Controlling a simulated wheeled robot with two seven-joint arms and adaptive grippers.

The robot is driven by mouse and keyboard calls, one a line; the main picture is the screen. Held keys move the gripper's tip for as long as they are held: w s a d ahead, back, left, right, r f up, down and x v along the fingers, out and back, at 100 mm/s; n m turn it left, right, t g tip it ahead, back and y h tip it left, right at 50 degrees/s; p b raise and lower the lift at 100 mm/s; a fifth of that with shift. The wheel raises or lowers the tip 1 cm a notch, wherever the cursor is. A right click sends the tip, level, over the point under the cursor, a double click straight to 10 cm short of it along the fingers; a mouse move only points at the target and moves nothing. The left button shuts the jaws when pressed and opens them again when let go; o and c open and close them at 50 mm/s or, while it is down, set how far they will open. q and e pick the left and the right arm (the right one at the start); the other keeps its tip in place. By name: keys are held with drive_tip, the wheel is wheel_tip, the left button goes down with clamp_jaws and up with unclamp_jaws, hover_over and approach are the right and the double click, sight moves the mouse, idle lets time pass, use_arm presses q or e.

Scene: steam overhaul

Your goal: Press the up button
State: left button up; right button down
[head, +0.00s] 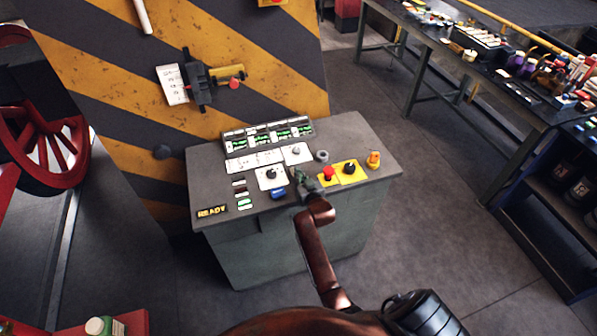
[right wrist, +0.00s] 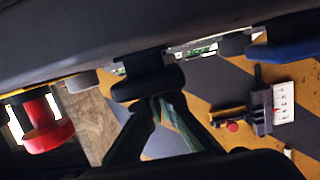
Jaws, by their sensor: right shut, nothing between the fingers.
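The grey control console (head: 385,170) carries several buttons and knobs on its sloped top. My right gripper (head: 302,180) is shut and empty, with its tips over the console's front area between a blue button (head: 278,193) and a red button (head: 328,173). In the right wrist view the shut fingers (right wrist: 160,100) meet at a black round-capped button (right wrist: 146,84); they look to be at its cap, but I cannot tell whether they press it. This button is hidden by the gripper in the head view. No label reading "up" is legible. My left gripper is out of view.
A black knob on a yellow plate (head: 349,168) and an orange knob (head: 374,159) stand right of the gripper. A lit READY sign (head: 211,212) is at the console's left. A striped wall (head: 110,75) stands behind; a cluttered workbench (head: 480,75) is at right.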

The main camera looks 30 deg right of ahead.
drive_tip(key=shift+s+f, duration=0.15)
drive_tip(key=shift+f, duration=0.9)
drive_tip(key=shift+a+r+p, duration=0.1)
drive_tip(key=shift+r+p, duration=0.4)
wheel_tip(320, 180, up, 4)
drive_tip(key=p, duration=0.3)
drive_tip(key=shift+r, duration=0.15)
drive_tip(key=v, duration=0.9)
drive_tip(key=shift+s+r, duration=0.3)
drive_tip(key=shift+s, duration=0.05)
idle(4.0)
drive_tip(key=shift+w+r+p, duration=0.15)
drive_tip(key=shift+r+p, duration=0.55)
drive_tip(key=shift+p, duration=0.15)
